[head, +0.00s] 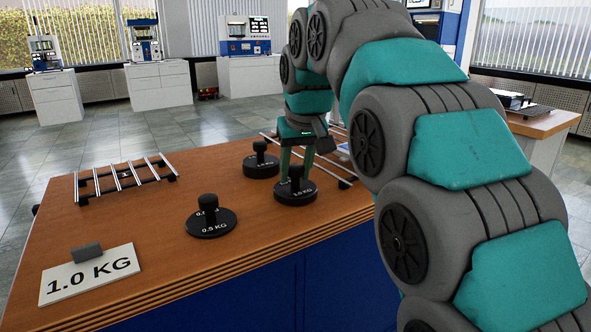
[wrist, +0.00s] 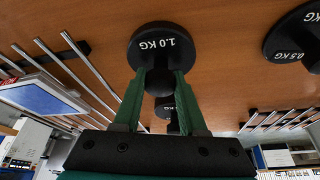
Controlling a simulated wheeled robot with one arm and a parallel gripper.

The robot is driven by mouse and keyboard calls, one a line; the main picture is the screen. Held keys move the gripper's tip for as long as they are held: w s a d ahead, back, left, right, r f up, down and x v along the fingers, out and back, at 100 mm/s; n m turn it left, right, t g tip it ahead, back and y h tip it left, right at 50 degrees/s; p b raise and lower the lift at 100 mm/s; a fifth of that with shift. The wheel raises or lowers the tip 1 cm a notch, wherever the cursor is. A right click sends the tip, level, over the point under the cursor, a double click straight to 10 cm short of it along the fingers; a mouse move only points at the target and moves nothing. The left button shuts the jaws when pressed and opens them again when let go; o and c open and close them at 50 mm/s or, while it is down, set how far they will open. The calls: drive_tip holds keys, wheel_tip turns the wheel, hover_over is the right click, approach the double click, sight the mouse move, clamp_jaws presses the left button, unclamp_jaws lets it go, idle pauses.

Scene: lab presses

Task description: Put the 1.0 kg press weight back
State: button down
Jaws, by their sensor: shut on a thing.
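The black 1.0 kg press weight (head: 296,194) is a round disc with a knob on top, at the right part of the wooden table (head: 150,228). My gripper (head: 297,168) is above it, with green fingers pointing down. In the wrist view the weight (wrist: 161,42) shows its "1.0 KG" label, and the two fingers of my gripper (wrist: 160,80) are shut on its knob. The weight looks upright, on or just above the tabletop; I cannot tell which. A sign (head: 88,276) reading "1.0 KG" stands at the table's front left.
A 0.5 kg weight (head: 211,224) stands to the left, and another black weight (head: 261,167) stands close behind the held one. One metal rail rack (head: 125,180) lies at the back left. Another rack (head: 343,170) is partly hidden behind my arm. The front middle of the table is clear.

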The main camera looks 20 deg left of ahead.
drive_tip(key=shift+f, duration=0.1)
drive_tip(key=shift+c, duration=2.3)
unclamp_jaws()
